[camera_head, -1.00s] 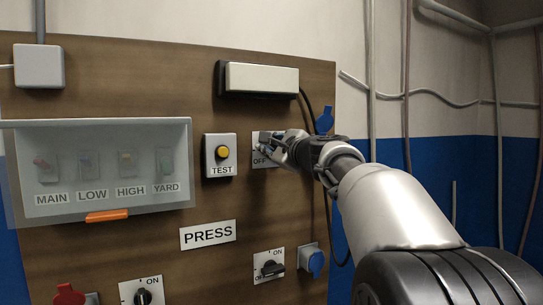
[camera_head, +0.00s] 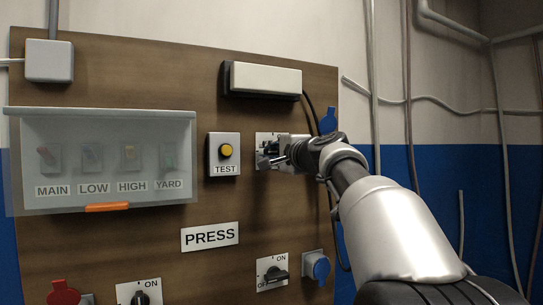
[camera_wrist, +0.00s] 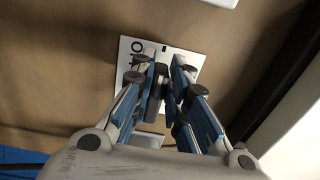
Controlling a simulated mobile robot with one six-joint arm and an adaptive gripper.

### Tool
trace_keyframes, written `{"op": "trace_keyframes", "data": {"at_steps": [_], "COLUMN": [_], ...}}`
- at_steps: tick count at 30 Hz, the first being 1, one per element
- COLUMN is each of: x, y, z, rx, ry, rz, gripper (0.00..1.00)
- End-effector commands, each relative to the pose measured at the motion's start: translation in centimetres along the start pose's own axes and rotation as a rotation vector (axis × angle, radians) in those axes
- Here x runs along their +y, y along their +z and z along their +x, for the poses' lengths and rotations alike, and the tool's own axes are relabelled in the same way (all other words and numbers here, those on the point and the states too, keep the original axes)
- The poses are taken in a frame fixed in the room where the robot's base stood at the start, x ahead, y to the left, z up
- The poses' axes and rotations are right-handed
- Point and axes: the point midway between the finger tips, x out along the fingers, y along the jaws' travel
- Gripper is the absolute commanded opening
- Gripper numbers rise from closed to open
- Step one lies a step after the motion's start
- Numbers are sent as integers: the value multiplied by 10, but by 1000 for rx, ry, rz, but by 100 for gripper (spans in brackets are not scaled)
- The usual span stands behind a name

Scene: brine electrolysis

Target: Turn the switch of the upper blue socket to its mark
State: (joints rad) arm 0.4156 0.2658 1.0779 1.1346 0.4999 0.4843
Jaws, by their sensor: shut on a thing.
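The upper blue socket has a blue cover (camera_head: 328,118) that shows just above my gripper on the board's right side; the rest of the socket is hidden behind my arm. Its white switch plate (camera_head: 262,139) is left of it, mostly covered by my gripper (camera_head: 272,157). In the wrist view the plate (camera_wrist: 188,57) lies beyond my fingertips (camera_wrist: 163,74), with part of its lettering and a dark mark showing. My fingers are shut on the dark switch knob (camera_wrist: 157,82), which stands between them. The knob's exact angle to the mark is hard to tell.
Left of the plate is the TEST box with a yellow button (camera_head: 225,150). A clear cover (camera_head: 110,115) encloses several small switches farther left. A white-fronted box (camera_head: 265,78) juts out above. Below are another switch (camera_head: 273,273) and blue socket (camera_head: 317,266).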

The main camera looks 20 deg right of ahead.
Motion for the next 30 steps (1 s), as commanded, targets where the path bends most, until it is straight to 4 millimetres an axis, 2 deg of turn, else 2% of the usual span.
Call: {"op": "trace_keyframes", "data": {"at_steps": [14,15,21,23,30], "x": [0,0,0,0,0], "y": [0,0,0,0,0], "z": [0,0,0,0,0], "rx": [0,0,0,0,0], "ry": [0,0,0,0,0], "rz": [-14,-14,-12,-12,-11], "gripper": [0,18,31,35,35]}}
